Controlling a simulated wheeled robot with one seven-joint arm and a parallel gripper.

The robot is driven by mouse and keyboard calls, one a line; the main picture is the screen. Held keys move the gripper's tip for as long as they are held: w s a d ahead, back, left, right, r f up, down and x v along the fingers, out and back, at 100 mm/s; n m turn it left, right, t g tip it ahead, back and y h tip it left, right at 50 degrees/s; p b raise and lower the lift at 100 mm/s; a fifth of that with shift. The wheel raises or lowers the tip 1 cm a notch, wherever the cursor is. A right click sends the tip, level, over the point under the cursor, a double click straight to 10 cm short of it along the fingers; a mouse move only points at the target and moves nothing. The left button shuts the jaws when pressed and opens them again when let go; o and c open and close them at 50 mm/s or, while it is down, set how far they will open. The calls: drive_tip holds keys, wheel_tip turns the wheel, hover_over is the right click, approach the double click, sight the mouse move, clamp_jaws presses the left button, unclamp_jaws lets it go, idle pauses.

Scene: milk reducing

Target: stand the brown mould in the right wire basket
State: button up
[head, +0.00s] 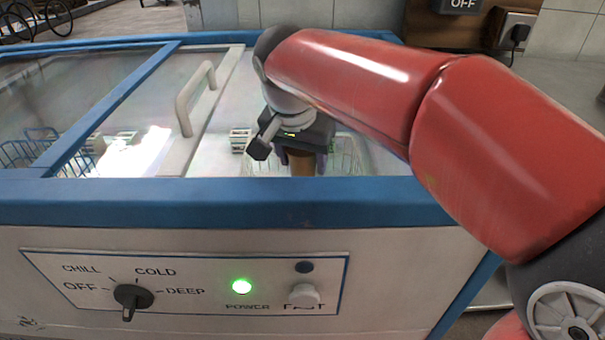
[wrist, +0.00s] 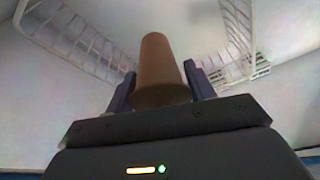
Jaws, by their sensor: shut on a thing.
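The brown mould (head: 303,165) hangs below my gripper (head: 302,157) inside the open right part of the chest freezer. In the wrist view the mould (wrist: 160,62) is a plain brown cylinder between the two dark fingers of my gripper (wrist: 161,76), which are shut on it. The right wire basket (head: 347,155) shows white wires on either side of the mould in the head view. White wire walls (wrist: 85,42) also show left and right of the mould in the wrist view. The mould's lower end is hidden behind the blue rim in the head view; I cannot tell whether it touches the floor.
The freezer's blue front rim (head: 220,203) runs close in front of my gripper. A glass lid with a grey handle (head: 191,100) covers part of the left side. Small stacked cartons (head: 240,140) stand left of my gripper. A dark blue basket (head: 22,153) is at far left.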

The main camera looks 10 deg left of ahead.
drive_tip(key=shift+f, duration=1.95)
drive_tip(key=shift+f+b, duration=0.4)
drive_tip(key=shift+f, duration=0.15)
drive_tip(key=shift+f, duration=0.1)
drive_tip(key=o, duration=1)
